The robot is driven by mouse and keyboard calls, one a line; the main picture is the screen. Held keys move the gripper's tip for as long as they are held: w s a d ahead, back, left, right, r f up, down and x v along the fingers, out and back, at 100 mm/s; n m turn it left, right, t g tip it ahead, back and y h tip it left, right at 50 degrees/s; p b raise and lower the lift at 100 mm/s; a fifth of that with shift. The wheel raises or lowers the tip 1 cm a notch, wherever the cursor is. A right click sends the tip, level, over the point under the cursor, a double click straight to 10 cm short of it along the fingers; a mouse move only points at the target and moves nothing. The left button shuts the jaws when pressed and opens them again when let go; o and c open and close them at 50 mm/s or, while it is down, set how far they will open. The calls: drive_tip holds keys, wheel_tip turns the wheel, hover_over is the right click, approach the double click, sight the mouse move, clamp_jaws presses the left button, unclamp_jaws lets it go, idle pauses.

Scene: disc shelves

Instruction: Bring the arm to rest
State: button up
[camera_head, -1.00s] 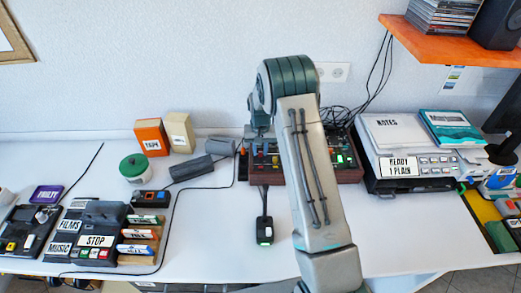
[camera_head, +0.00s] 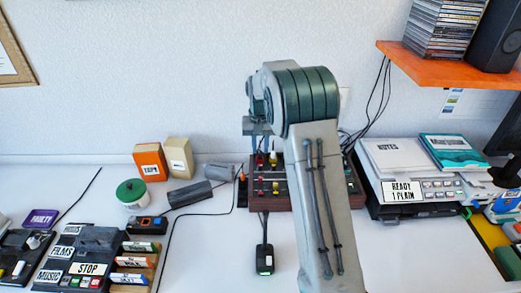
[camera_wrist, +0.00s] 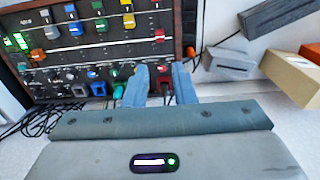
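My arm (camera_head: 318,190) rises from the lower right of the head view to a green-ringed joint and bends over the table. My gripper (camera_wrist: 160,76) points down in front of the mixer panel (camera_wrist: 95,60). Its two blue-grey fingers stand apart, with a gap between them. A red plug and dark cable on the panel show through this gap; I see nothing held. In the head view the arm's joint hides most of the gripper, and the mixer (camera_head: 284,203) is partly behind the arm.
The printer-like machine (camera_head: 420,190) stands right of the arm. An orange shelf (camera_head: 440,62) with discs and a speaker is at upper right.

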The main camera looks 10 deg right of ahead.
idle(0.3)
drive_tip(key=s+r+n+t, duration=0.1)
drive_tip(key=s+r, duration=0.5)
drive_tip(key=s, duration=0.6)
drive_tip(key=s+r+n+t, duration=0.1)
drive_tip(key=s+r, duration=0.6)
drive_tip(key=s, duration=0.6)
drive_tip(key=s+f+t, duration=0.1)
drive_tip(key=s+f, duration=0.1)
drive_tip(key=s, duration=0.8)
drive_tip(key=shift+s+a+f, duration=0.15)
drive_tip(key=shift+a+f, duration=0.1)
drive_tip(key=shift+a, duration=0.05)
